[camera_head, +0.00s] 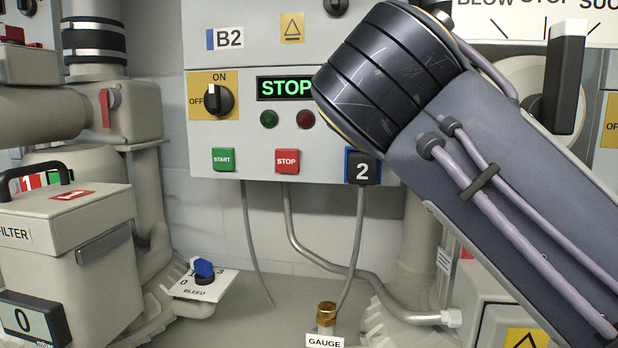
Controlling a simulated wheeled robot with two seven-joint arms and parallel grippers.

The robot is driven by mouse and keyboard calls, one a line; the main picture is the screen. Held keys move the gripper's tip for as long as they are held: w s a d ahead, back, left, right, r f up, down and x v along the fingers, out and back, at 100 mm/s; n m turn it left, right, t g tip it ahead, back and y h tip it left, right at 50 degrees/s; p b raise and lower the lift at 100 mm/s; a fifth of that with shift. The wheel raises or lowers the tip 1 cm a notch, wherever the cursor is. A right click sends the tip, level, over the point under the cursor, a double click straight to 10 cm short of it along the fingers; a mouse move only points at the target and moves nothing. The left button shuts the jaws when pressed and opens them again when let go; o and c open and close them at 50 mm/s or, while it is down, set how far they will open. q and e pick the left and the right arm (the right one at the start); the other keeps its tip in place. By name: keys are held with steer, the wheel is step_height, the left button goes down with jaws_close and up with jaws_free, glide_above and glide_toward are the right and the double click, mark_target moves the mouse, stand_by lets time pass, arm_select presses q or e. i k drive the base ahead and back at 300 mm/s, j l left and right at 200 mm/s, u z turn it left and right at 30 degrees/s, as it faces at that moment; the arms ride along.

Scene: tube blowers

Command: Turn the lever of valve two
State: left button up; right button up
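A large black lever (565,78) stands upright at the right, in front of a round pale body. A scale board (535,22) above it reads BLOW, STOP and a cut-off SUC. I cannot tell from its labels whether this is valve two. A black and blue plate marked 2 (362,167) is at the bottom edge of the B2 panel. Neither of my grippers is in view. What looks like my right arm crosses from the lower right to the upper middle and hides part of the panel and the area below the lever.
The B2 panel (232,125) has an ON/OFF knob (217,100), a lit STOP display (285,88) and START and STOP buttons. A blue BLEED knob (204,268), a filter box (70,235) and a brass fitting (326,314) stand lower. Free room shows below the panel.

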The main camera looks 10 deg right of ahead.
mark_target(555, 108)
steer(key=k+j, duration=0.75)
steer(key=j, duration=0.2)
